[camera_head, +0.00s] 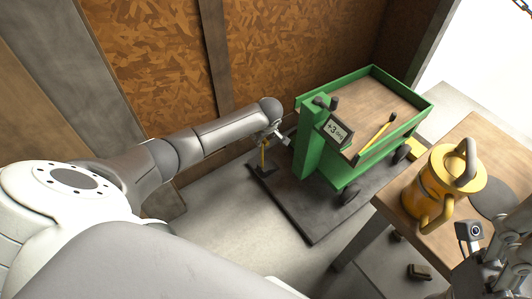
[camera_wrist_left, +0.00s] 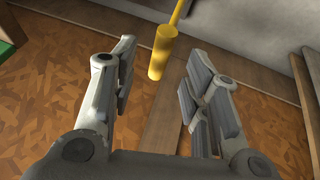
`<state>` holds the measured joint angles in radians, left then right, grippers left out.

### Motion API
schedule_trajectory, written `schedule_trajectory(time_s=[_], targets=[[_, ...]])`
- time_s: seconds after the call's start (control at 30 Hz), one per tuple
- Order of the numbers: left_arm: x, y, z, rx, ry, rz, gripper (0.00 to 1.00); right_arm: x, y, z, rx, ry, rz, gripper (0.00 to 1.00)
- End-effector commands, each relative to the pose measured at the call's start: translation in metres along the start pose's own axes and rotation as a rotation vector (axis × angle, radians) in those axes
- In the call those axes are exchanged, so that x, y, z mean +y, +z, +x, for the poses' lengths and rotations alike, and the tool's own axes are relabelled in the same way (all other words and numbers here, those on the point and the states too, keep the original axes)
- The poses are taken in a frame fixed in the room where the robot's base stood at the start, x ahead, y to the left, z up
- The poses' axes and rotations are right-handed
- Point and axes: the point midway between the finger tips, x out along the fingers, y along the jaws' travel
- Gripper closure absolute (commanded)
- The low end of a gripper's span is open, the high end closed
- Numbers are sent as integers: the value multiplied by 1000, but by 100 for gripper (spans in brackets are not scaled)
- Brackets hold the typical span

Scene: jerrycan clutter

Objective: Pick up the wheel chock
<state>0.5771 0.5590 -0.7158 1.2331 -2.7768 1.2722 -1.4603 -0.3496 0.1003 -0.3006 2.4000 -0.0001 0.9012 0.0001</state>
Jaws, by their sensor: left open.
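The wheel chock seems to be the dark block (camera_head: 263,168) with an upright yellow handle (camera_head: 263,152), on the dark platform beside the green cart. In the left wrist view, the handle's thick yellow grip (camera_wrist_left: 162,52) shows beyond the fingertips, between the two fingers' lines, with a thinner yellow rod above it. My left gripper (camera_head: 278,132) is just above the handle in the head view; in the wrist view its fingers (camera_wrist_left: 160,75) are apart with nothing between them. My right gripper (camera_head: 490,262) is partly in view at the lower right edge; its fingers are unclear.
The green cart (camera_head: 310,150) with a display stands right of the handle on the dark platform (camera_head: 310,225). A wooden table (camera_head: 400,205) carries a yellow jerrycan (camera_head: 435,195). A wood-panel wall (camera_head: 150,60) rises close behind my left arm.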

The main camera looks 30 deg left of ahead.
Motion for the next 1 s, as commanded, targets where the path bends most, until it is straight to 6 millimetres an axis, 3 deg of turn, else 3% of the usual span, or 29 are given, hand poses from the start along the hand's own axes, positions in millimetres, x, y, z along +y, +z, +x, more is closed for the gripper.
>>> schedule_trajectory(time_s=[0.2,0.4,0.8,1.0], targets=[[-2,2,24,-1,0,-2,57,0,4,-17,-2,0,0,36],[-2,1,46,0,1,-2,57,0,7,-5,55,-22,-8,36],[-1,-1,53,0,2,0,57,0,7,1,70,-30,-10,36],[-1,-1,53,0,2,0,83,0,7,1,70,-30,-10,36]])
